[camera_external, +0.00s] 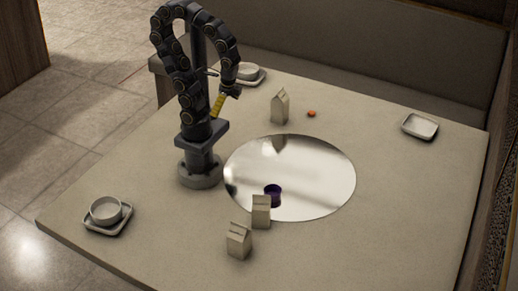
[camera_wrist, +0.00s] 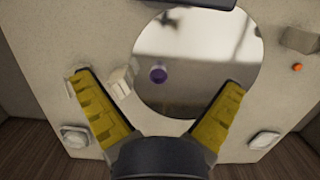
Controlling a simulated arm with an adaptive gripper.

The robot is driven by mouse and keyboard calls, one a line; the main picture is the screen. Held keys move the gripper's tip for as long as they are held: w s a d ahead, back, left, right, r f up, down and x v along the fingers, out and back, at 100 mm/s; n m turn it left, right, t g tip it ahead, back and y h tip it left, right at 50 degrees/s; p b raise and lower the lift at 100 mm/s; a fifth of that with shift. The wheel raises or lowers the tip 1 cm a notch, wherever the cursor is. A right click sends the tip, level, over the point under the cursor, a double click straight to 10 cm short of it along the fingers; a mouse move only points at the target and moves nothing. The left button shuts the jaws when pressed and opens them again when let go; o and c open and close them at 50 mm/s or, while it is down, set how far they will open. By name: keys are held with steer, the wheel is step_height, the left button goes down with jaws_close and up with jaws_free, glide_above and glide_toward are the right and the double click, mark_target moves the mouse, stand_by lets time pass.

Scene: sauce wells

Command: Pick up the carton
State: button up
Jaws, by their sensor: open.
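Three pale cartons with gabled tops stand upright on the table. One carton (camera_external: 280,107) is beyond the round mirror plate; it shows at the right edge of the wrist view (camera_wrist: 300,40). A second carton (camera_external: 261,212) stands at the near edge of the mirror and shows left of centre in the wrist view (camera_wrist: 121,82). A third carton (camera_external: 239,242) is just in front of it; my left finger partly hides it in the wrist view. My gripper (camera_wrist: 160,82) is open and empty, with yellow fingers spread wide, high above the table and apart from every carton.
The round mirror plate (camera_external: 310,170) lies mid-table with a dark purple cup (camera_external: 272,190) on it. A small orange object (camera_external: 311,113) lies near the far carton. Dishes with bowls stand at the left (camera_external: 107,213) and back (camera_external: 247,73), and a square dish (camera_external: 420,126) at the right.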

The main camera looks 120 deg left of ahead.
steer(key=w+a+f+n+t, duration=0.1)
steer(key=w+a+f+n, duration=0.1)
steer(key=w+a+n, duration=0.4)
steer(key=n+y, duration=0.4)
steer(key=n, duration=0.8)
glide_above(280, 98)
steer(key=shift+t, duration=0.4)
steer(key=f, duration=1.2)
steer(key=shift+s+d, duration=0.15)
steer(key=shift+d, duration=0.15)
steer(key=shift+s+a+f, duration=0.2)
steer(key=shift+a+f, duration=0.05)
steer(key=shift+f, duration=0.05)
steer(key=shift+a+f, duration=0.15)
steer(key=shift+f, duration=0.2)
steer(key=shift+y, duration=0.3)
steer(key=shift+s+x, duration=0.2)
steer(key=shift+x, duration=3.15)
steer(key=c, duration=1.2)
